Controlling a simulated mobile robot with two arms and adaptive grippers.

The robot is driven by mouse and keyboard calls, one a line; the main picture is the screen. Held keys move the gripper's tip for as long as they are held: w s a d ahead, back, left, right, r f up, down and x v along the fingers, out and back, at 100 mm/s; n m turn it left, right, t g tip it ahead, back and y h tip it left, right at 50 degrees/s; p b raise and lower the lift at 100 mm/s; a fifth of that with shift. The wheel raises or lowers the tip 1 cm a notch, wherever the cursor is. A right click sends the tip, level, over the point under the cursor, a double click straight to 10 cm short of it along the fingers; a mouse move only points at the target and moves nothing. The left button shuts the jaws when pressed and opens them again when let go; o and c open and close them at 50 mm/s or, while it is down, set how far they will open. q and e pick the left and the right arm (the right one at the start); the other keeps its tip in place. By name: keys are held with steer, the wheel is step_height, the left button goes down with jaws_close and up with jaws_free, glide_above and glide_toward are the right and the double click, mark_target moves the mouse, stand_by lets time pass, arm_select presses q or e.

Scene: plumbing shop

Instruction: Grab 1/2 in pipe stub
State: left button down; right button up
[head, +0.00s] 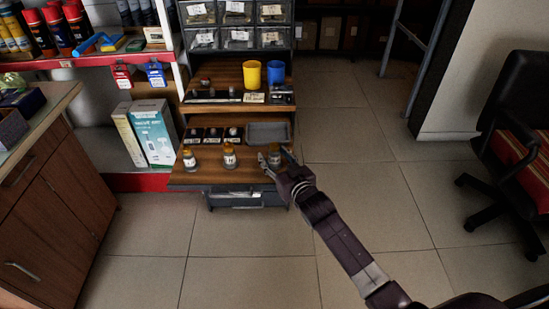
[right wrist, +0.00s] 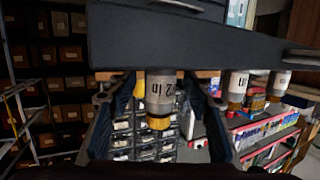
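Three short grey pipe stubs with brassy ends stand upright on the lower wooden shelf: a left one (head: 189,158), a middle one (head: 230,156) and a right one (head: 274,154). My right gripper (head: 279,161) is at the right stub, near the shelf's right end. In the right wrist view, which is upside down, a stub (right wrist: 160,92) with a label ending in "2 in" is between the open fingers (right wrist: 158,84). Gaps show on both sides of it. The other two stubs (right wrist: 237,85) (right wrist: 279,80) stand off to the right there; their labels are hard to read. My left gripper is not in view.
Behind the stubs are small black trays (head: 213,134) and a grey tray (head: 268,132). A yellow cup (head: 252,74) and a blue cup (head: 276,72) stand on the upper shelf. A wooden cabinet (head: 50,200) is at left, an office chair (head: 515,130) at right. Floor between is clear.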

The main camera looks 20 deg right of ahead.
jaws_close()
steer(key=shift+r, duration=0.15)
steer(key=shift+r, duration=0.1)
